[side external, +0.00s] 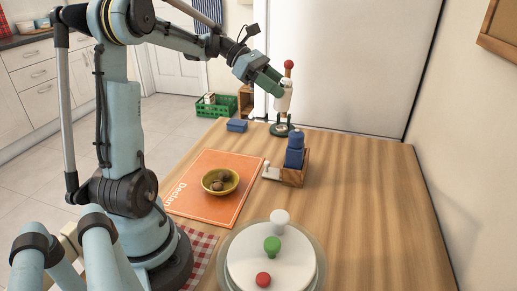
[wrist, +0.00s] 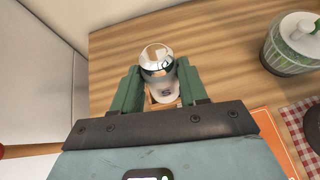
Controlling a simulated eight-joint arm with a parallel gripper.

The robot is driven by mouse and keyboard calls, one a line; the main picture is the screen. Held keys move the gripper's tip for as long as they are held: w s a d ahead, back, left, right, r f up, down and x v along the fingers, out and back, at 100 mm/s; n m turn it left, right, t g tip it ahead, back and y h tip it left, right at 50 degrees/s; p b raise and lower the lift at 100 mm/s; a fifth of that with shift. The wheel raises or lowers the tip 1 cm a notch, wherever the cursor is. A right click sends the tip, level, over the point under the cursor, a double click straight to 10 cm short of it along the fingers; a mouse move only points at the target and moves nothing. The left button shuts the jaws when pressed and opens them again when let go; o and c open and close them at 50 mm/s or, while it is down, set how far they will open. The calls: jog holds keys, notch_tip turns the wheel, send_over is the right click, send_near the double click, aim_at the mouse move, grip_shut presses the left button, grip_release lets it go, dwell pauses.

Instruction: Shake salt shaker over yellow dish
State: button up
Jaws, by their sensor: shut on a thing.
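My gripper (wrist: 160,88) is shut on the salt shaker (wrist: 158,62), whose shiny, rounded metal top shows between the green fingers in the wrist view. In the side view my gripper (side external: 279,88) is raised over the far end of the table, with the pale shaker (side external: 284,98) at its fingers. The shaker's lower part is mostly hidden. The yellow dish (side external: 208,187) sits on an orange mat (side external: 197,207), nearer the camera and left of my gripper. It holds small brown pieces. The dish is not visible in the wrist view.
A stand with a red knob (side external: 288,65) and dark green base is by my gripper. A wooden caddy (side external: 293,178) with a blue bottle (side external: 295,150) stands right of the mat. A blue block (side external: 237,126) and a white round top with knobs (side external: 245,265) are also on the table.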

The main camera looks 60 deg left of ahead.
jog(key=s+f+g+y, duration=0.2)
jog(key=s+f, duration=0.1)
jog(key=s, duration=0.6)
jog(key=s+f+g+y, duration=0.1)
jog(key=s+f+y, duration=0.1)
jog(key=s, duration=0.7)
notch_tip(320, 180, down, 8)
jog(key=g+y, duration=0.9)
jog(key=y, duration=0.3)
jog(key=shift+d+f, duration=0.2)
jog(key=shift+d, duration=0.1)
jog(key=shift+y, duration=0.3)
